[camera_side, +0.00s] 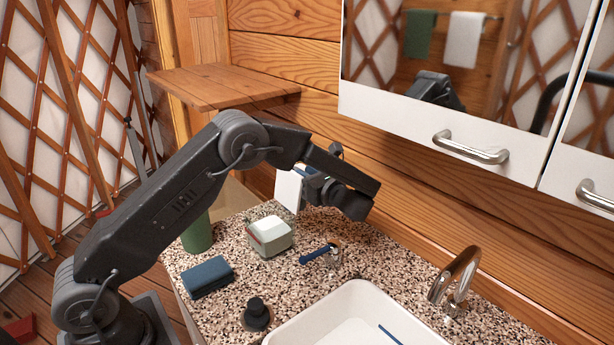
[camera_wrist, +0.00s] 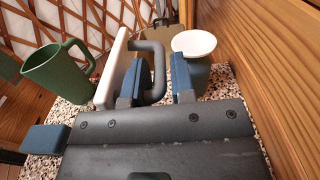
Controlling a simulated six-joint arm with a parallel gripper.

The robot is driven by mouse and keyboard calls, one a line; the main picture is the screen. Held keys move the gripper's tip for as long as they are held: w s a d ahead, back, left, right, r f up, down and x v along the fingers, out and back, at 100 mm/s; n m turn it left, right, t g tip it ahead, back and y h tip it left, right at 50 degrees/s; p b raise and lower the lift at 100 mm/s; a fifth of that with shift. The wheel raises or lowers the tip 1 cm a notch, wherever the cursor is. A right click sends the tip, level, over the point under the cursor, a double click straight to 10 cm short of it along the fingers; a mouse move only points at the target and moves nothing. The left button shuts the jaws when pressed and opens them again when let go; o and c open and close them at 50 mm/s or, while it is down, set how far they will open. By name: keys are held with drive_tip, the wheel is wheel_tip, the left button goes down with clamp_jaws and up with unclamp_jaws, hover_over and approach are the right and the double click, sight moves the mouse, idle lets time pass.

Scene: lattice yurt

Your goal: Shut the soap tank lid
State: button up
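A white upright panel (camera_side: 289,190), apparently the raised lid, stands just behind a pale box (camera_side: 270,238) with a red edge, perhaps the soap tank, in the side view. The panel's lower join is hidden. In the wrist view the panel (camera_wrist: 111,72) carries a grey loop handle (camera_wrist: 158,70) on its right face. My gripper (camera_wrist: 157,82) is open, its blue fingers on either side of the handle's bar. The left finger is between panel and bar; visible gaps remain. In the side view my gripper (camera_side: 310,182) is beside the panel and partly hides it.
A green jug (camera_wrist: 58,72) and blue block (camera_side: 208,277) are left on the speckled counter. A white-topped cup (camera_wrist: 193,45) is beyond my right finger. A wooden wall is close right.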

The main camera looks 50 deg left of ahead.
clamp_jaws()
